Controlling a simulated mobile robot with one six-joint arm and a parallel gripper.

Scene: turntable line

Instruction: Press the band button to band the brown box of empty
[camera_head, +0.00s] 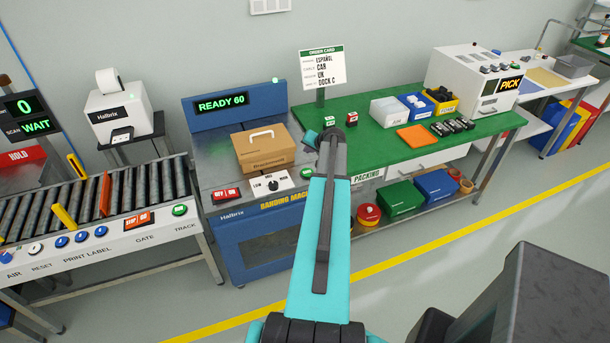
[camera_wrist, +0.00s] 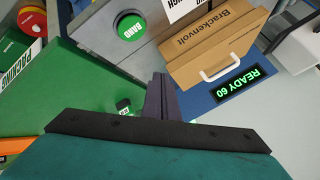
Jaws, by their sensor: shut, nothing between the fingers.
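The brown box (camera_head: 263,152), lettered Brackenvolt, sits on top of the blue banding machine (camera_head: 255,235). A white handle or strap shows on the box, and it also appears in the wrist view (camera_wrist: 215,45). The round green BAND button (camera_wrist: 130,26) shows in the wrist view at the upper left, on the machine's grey top beside the box. In the head view the green button (camera_head: 307,172) is partly beside my arm. My gripper (camera_wrist: 158,80) is shut and empty, apart from the button and the box in the picture.
The machine's display (camera_head: 222,102) reads READY 60. A dial (camera_head: 272,185) and a red OFF/ON switch (camera_head: 227,194) sit on its front. A roller conveyor (camera_head: 100,200) stands left. The green packing table (camera_head: 380,150) with bins is right, with small items near my arm.

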